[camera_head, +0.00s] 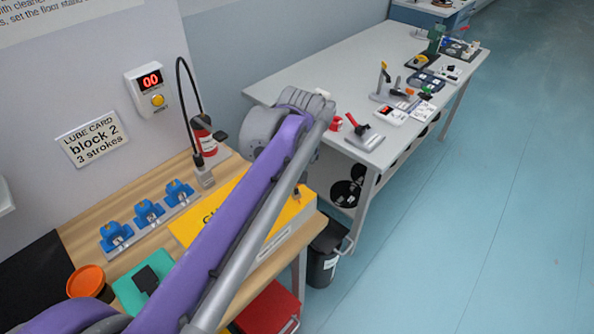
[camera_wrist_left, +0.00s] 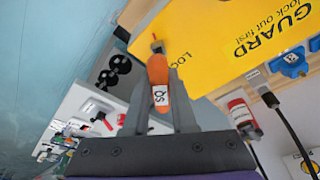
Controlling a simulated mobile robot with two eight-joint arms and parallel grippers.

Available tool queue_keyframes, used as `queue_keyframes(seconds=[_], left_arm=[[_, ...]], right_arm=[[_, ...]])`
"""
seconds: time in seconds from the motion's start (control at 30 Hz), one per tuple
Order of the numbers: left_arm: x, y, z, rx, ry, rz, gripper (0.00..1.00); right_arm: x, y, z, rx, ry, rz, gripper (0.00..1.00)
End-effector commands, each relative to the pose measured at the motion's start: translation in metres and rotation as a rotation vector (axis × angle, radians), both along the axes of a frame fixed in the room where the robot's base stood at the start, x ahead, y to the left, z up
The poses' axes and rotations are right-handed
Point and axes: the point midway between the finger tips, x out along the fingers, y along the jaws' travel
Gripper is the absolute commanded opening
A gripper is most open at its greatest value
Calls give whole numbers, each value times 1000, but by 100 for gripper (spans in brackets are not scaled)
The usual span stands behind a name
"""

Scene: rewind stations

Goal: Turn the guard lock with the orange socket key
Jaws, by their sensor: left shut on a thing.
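The yellow guard (camera_head: 292,212) lies on the wooden bench in the head view, partly hidden by my left arm. In the left wrist view it is the yellow panel (camera_wrist_left: 225,62) with black GUARD lettering. A small brass-brown guard lock (camera_wrist_left: 157,46) sits near its edge; a small dark post (camera_head: 297,193) shows there in the head view. My left gripper (camera_wrist_left: 160,82) is shut on the orange socket key (camera_wrist_left: 159,72), which has a white label. The key's far end is at or just before the lock; I cannot tell whether it is seated. My right gripper is out of view.
Blue blocks (camera_head: 149,212) stand in a row on the bench, near a red-and-white can (camera_head: 203,135). A green tray (camera_head: 130,290) and an orange lid (camera_head: 85,281) are at the front left. A white table (camera_head: 330,75) with tools is behind.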

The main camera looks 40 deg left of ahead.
Motion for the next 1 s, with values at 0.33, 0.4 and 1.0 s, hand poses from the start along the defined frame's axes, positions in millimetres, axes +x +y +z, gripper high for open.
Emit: queue_keyframes(seconds=[0.33, 0.4, 1.0], left_arm=[[-1, 1, 2, -2, 1, -291, 0], [-1, 1, 2, -2, 0, -321, 0], [-1, 2, 4, 0, 1, -355, 0]], right_arm=[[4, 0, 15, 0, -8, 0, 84], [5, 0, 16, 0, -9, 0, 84], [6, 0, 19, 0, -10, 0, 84]])
